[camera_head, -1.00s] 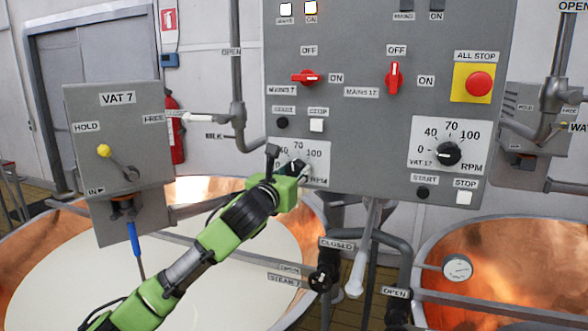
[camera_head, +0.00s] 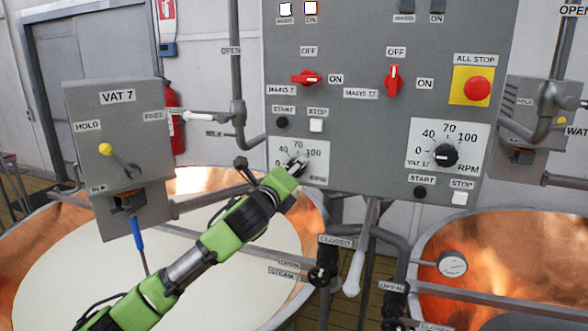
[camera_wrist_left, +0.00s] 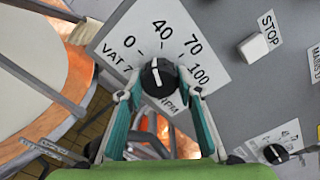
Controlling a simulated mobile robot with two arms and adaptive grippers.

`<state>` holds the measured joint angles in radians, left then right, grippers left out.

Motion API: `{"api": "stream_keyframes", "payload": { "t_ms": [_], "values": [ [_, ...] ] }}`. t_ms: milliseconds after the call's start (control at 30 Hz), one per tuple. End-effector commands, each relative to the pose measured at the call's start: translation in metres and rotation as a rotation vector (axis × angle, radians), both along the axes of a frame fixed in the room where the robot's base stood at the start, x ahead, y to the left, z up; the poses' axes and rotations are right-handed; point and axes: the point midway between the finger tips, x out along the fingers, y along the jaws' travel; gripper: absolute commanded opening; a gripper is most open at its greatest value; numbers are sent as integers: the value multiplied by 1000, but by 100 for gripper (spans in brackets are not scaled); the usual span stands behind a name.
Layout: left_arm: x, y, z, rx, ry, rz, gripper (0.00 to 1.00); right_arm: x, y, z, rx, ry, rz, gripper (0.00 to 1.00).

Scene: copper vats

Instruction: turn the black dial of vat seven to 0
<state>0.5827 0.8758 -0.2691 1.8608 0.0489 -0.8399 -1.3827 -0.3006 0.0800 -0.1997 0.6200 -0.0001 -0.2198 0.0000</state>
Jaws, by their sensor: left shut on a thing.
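The black dial of vat seven (camera_wrist_left: 158,76) sits on its white scale plate (camera_wrist_left: 118,48), marked 0, 40, 70 and 100, in the left wrist view. Its white pointer line points near 40, slightly to the 0 side. My left gripper (camera_wrist_left: 158,92) is shut on the dial, one finger at each side. In the head view my left gripper (camera_head: 297,165) is at the vat seven plate (camera_head: 318,170) on the grey panel and covers most of the dial. My right gripper is not in view.
Above the plate are the vat seven start button (camera_head: 282,123), white stop button (camera_head: 316,125) and a red switch (camera_head: 307,78). The vat 17 dial (camera_head: 445,155) and red all-stop button (camera_head: 477,89) are to the right. Pipes run below the panel, beside copper vats.

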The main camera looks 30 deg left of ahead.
Motion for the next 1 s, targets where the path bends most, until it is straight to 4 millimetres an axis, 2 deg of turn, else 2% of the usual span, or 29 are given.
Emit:
{"api": "stream_keyframes", "payload": {
  "t_ms": [200, 500, 1000],
  "values": [
    [0, 0, -1, -186, -42, 0, 11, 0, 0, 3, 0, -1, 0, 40],
    [0, 0, -1, -368, -86, 0, 11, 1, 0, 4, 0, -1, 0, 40],
    [0, 0, -1, -460, -107, 1, 11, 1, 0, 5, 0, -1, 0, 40]
  ]
}}
